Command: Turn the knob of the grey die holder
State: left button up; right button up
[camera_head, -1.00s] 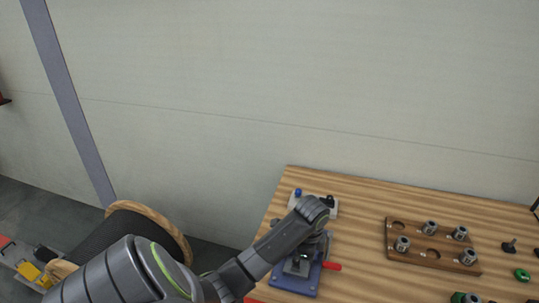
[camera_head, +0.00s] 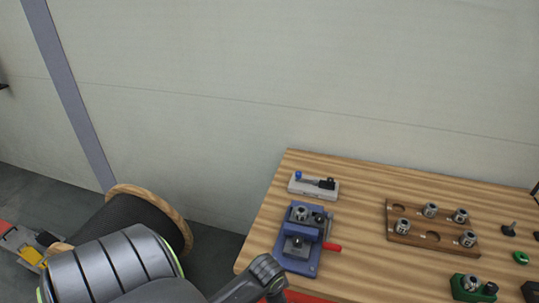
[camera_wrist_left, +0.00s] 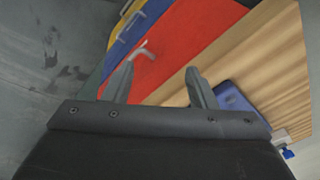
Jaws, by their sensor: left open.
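A blue fixture (camera_head: 284,262) with a red handle (camera_head: 332,247) stands on the left part of the table. A round grey die (camera_head: 301,213) and a dark knob-like part (camera_head: 318,217) sit at its far end. I cannot tell whether these belong to the grey die holder. Behind it lies a light grey block (camera_head: 296,187) with a blue knob (camera_head: 298,175) and a black part. In the head view my left wrist is at the table's near left edge, its fingers unclear. In the left wrist view my left gripper (camera_wrist_left: 160,80) is open and empty. My right gripper is not in view.
A wooden rack (camera_head: 390,236) with several grey dies stands right of the fixture. A green holder (camera_head: 460,291) is at the front right. Red, yellow and blue panels with a metal handle (camera_wrist_left: 147,49) lie below the table edge. A spool (camera_head: 135,210) stands at left.

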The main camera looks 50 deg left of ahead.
pick_arm(q)
jog(key=shift+s+f+n, duration=0.2)
jog(key=shift+s+f, duration=0.15)
jog(key=shift+f, duration=0.3)
jog(key=shift+s+f+n, duration=0.2)
jog(key=shift+s+f, duration=0.15)
jog(key=shift+f, duration=0.25)
jog(key=shift+f, duration=0.1)
